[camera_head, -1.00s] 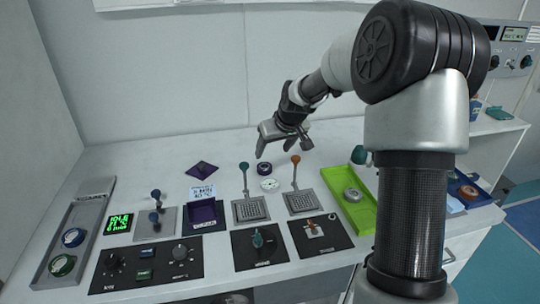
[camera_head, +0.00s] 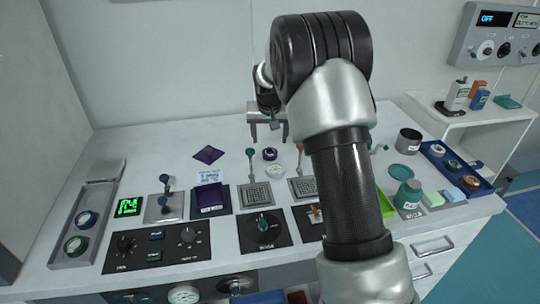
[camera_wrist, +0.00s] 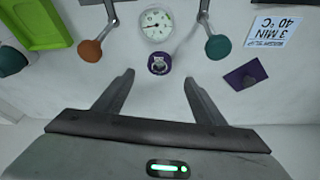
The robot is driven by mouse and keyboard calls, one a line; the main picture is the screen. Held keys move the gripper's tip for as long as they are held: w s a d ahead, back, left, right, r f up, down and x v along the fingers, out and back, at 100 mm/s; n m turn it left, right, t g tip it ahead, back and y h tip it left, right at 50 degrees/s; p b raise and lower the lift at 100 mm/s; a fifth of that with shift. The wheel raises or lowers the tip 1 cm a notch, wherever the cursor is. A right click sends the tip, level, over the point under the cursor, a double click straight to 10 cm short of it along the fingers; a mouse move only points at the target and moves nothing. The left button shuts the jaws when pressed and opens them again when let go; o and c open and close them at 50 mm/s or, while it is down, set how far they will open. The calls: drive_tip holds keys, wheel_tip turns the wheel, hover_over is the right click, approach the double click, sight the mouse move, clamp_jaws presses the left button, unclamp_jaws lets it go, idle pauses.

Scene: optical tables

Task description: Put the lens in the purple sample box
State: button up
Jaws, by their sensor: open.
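A small round purple-rimmed piece (camera_head: 269,154), which looks like the lens, lies on the table behind a white round dial. In the wrist view this piece (camera_wrist: 158,62) shows just beyond and between my fingertips. My gripper (camera_head: 268,138) points down behind the piece, open and empty; its two fingers (camera_wrist: 158,78) are spread wide in the wrist view. The purple sample box (camera_head: 211,197) stands open to the left on a dark pad, with a label on its front. The box is outside the wrist view.
The white dial (camera_head: 275,171) sits in front of the piece, between a teal-knobbed lever (camera_head: 250,153) and an orange-knobbed lever (camera_head: 299,148). A grey tray (camera_head: 73,243) with two round pieces is far left. My arm hides part of the green tray (camera_head: 386,204). The back left table is clear.

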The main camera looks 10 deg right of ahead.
sight(270, 152)
drive_tip(key=x, duration=0.8)
drive_tip(key=shift+w+f, duration=0.1)
drive_tip(key=shift+f, duration=0.2)
drive_tip(key=c, duration=1.3)
